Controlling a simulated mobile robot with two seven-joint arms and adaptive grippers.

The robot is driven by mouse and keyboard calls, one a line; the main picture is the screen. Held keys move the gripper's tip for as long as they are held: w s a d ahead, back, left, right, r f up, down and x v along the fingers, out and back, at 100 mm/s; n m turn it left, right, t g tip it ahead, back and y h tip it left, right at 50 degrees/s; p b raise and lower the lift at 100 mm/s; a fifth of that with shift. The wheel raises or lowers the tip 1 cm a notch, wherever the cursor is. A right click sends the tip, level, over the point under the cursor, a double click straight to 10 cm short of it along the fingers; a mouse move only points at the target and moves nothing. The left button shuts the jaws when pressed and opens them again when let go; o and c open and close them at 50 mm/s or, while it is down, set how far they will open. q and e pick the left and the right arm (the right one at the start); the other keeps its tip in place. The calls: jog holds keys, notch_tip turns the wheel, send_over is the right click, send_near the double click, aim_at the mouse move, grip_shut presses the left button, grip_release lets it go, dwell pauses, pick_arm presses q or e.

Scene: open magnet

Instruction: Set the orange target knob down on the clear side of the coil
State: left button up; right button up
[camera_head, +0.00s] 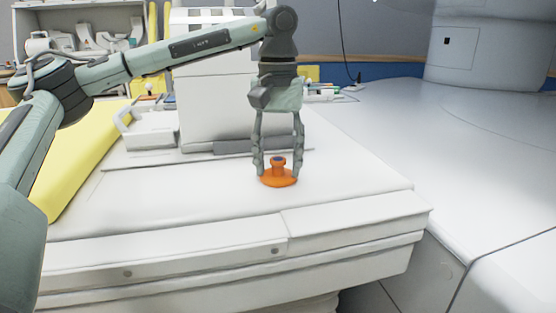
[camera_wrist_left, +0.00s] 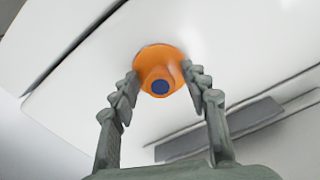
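The orange target knob (camera_head: 279,179) has a wide round base and a narrower stem with a dark blue top. It stands upright on the white table top in the head view. It also shows in the left wrist view (camera_wrist_left: 160,70), just beyond the fingertips. My left gripper (camera_head: 277,170) points down over it, with one finger on each side. The fingers (camera_wrist_left: 166,85) are apart, with a gap beside the stem; whether they touch the base's rim is unclear. No part is plainly labelled as the coil; a white framed piece (camera_head: 150,128) lies on the table to the left. My right gripper is out of view.
A dark grey bar (camera_head: 262,146) lies behind the knob, in front of a large white box (camera_head: 215,100). A yellow pad (camera_head: 80,165) is at the left. The white table top (camera_head: 180,195) is bare around the knob. A large white machine (camera_head: 480,150) stands to the right.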

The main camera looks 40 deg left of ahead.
aim_at(279, 159)
pick_arm(q)
jog(key=shift+r, duration=0.5)
notch_tip(279, 159, up, 9)
jog(key=shift+f+p, duration=0.1)
jog(key=shift+p, duration=0.3)
notch_tip(279, 159, up, 2)
jog(key=shift+r+p, duration=0.25)
jog(key=shift+p, duration=0.4)
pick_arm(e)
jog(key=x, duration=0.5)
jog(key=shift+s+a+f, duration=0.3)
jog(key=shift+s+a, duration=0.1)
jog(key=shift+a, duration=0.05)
pick_arm(q)
jog(key=shift+f, duration=0.1)
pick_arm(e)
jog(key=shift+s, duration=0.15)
